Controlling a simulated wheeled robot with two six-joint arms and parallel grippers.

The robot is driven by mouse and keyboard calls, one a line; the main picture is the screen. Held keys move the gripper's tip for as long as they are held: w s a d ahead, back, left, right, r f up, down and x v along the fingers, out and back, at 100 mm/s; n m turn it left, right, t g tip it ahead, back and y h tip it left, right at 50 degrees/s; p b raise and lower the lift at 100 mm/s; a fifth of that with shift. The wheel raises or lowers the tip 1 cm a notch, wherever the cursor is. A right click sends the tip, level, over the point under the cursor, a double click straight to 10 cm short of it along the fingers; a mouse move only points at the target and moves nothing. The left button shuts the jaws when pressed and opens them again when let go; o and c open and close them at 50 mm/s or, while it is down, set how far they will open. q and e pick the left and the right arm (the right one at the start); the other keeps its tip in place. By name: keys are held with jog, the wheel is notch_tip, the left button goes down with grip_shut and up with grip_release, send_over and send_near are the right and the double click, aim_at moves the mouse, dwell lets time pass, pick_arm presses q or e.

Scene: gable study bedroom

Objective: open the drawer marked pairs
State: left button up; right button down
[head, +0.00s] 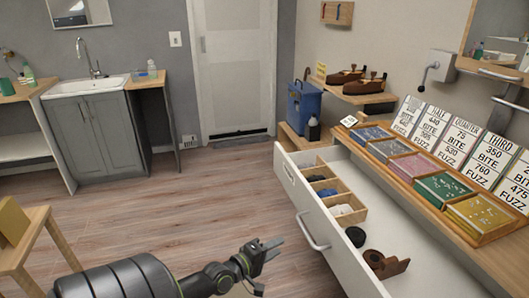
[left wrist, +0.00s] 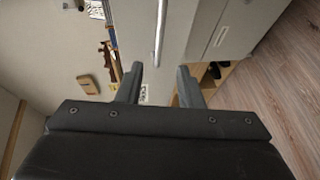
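A white drawer (head: 300,205) stands pulled out under the counter at the right in the head view. Its front carries a silver bar handle (head: 312,232) and a small label plate (head: 288,174), too small to read. My left gripper (head: 272,266) is open and empty, left of the drawer front and apart from the handle. In the left wrist view, the open fingers (left wrist: 160,70) frame a gap, with a bar handle (left wrist: 160,30) on a pale front beyond them. A second panel there bears a label (left wrist: 220,36), not legible. My right gripper is in neither view.
The drawer holds a wooden divider (head: 341,188), a dark roll (head: 355,236) and a brown object (head: 385,263). Trays and printed cards (head: 467,142) line the counter above. A blue bin (head: 303,105) stands beyond. The wood floor (head: 170,205) left of the drawer is clear.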

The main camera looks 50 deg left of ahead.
pick_arm(q)
jog(key=shift+s+r, duration=0.2)
jog(key=shift+s, duration=0.75)
jog(key=shift+s+r, duration=0.15)
jog(key=shift+s, duration=0.75)
jog(key=shift+f, duration=0.1)
jog(key=s+a+f+m+g+y+p, duration=0.1)
jog(key=s+f+m+g, duration=0.3)
jog(key=f, duration=0.8)
jog(key=s+f+m+g+y, duration=0.1)
jog(key=s+f+m+g, duration=0.2)
jog(key=s+f, duration=0.65)
jog(key=s+d+f+m+g, duration=0.4)
jog(key=s+d+f, duration=0.3)
jog(key=s+f, duration=0.2)
jog(key=s+d+f+m+g+h+p, duration=0.1)
jog(key=s+d+f+m+g, duration=0.2)
jog(key=s+d+f+m, duration=0.2)
jog(key=s+d+f, duration=0.2)
jog(key=s+f, duration=0.2)
jog(key=s, duration=0.1)
jog(key=shift+d+f+m+g, duration=0.3)
jog(key=shift+m+g, duration=0.1)
